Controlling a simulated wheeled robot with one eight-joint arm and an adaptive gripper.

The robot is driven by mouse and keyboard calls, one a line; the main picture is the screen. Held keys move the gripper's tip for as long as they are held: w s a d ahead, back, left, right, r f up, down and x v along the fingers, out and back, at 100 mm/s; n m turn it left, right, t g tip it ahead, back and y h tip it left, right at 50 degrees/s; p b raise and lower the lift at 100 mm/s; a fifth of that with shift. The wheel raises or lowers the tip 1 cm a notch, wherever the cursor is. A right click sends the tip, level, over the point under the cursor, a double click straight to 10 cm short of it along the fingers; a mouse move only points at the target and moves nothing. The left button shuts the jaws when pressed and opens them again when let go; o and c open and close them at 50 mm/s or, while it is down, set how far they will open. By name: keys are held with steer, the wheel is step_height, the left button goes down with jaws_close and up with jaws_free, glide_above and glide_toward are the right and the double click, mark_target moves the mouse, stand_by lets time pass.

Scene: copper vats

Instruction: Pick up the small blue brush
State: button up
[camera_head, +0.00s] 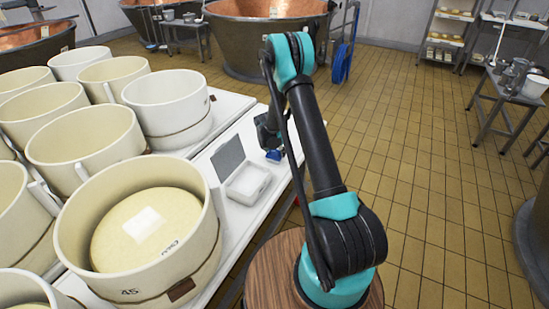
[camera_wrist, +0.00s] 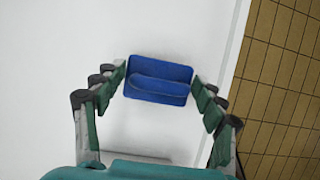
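The small blue brush (camera_wrist: 158,82) lies on the white table top, in the upper middle of the wrist view. It shows as a blue block with a raised curved ridge. My gripper (camera_wrist: 162,92) is open above it, with one finger on each side of the brush. The left finger pad looks very close to the brush's left end, and I cannot tell whether it touches. In the head view a small bit of the blue brush (camera_head: 273,156) shows beside my arm, at the table's right edge. My arm hides most of my gripper there.
The white table (camera_head: 236,226) carries several large cream cheese moulds (camera_head: 140,235) on the left. An open white box with a grey lid (camera_head: 247,184) stands close to the brush. The table's edge is just right of the brush, with tiled floor (camera_head: 440,180) beyond.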

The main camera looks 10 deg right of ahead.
steer(key=c, duration=0.6)
step_height(320, 180, up, 20)
steer(key=shift+r, duration=0.1)
stand_by(0.4)
steer(key=o, duration=0.6)
steer(key=c, duration=0.3)
